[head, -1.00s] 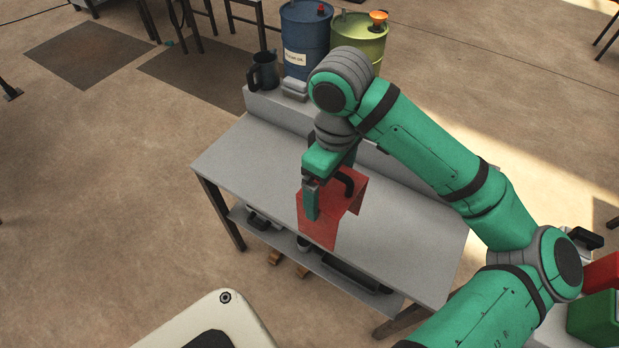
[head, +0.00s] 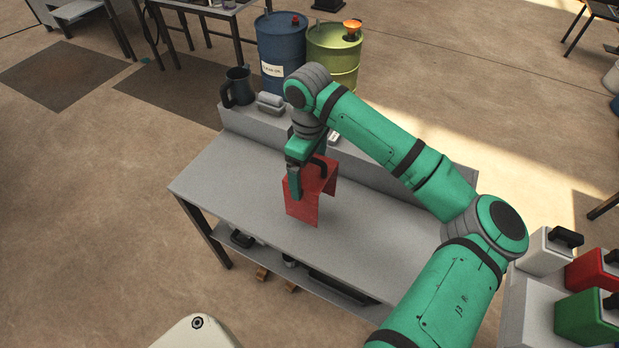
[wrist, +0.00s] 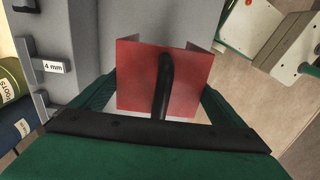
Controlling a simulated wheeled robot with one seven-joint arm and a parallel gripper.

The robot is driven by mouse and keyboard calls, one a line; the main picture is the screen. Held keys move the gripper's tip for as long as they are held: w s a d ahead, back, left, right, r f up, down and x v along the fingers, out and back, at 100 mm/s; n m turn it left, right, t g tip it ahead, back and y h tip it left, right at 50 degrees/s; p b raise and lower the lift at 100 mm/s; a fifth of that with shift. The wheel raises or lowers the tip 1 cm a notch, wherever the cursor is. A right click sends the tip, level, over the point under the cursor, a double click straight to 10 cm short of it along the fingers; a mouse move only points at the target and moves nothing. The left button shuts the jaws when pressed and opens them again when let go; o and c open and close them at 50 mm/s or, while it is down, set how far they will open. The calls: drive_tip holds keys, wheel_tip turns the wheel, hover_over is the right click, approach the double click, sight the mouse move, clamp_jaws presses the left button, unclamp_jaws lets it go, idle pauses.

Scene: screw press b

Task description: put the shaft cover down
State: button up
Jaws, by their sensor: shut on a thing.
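The shaft cover (head: 305,204) is a red bent sheet, open at its underside, with a black bar handle on top. In the head view it is upright over the grey workbench (head: 225,186), near the middle of its top; I cannot tell whether its lower edges touch the surface. My gripper (head: 294,188) is above it and shut on its handle. In the wrist view the red cover (wrist: 140,85) shows from above, with the black handle (wrist: 165,82) running between my green fingers. The far side of the cover is partly hidden by my gripper.
A raised ledge at the bench's back holds a dark jug (head: 238,88) and grey blocks (head: 270,103). A blue drum (head: 281,50) and a yellow-green drum (head: 334,55) stand behind. Red (head: 598,272) and green (head: 588,318) canisters are at right. The bench's left part is clear.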

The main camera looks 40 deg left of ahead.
drive_tip(key=shift+w+a+f, duration=0.3)
drive_tip(key=shift+w+f, duration=0.4)
drive_tip(key=shift+f, duration=0.1)
drive_tip(key=f, duration=0.3)
drive_tip(key=shift+w+a+f, duration=0.1)
drive_tip(key=shift+a+f, duration=0.1)
drive_tip(key=shift+f, duration=0.1)
drive_tip(key=o, duration=1.1)
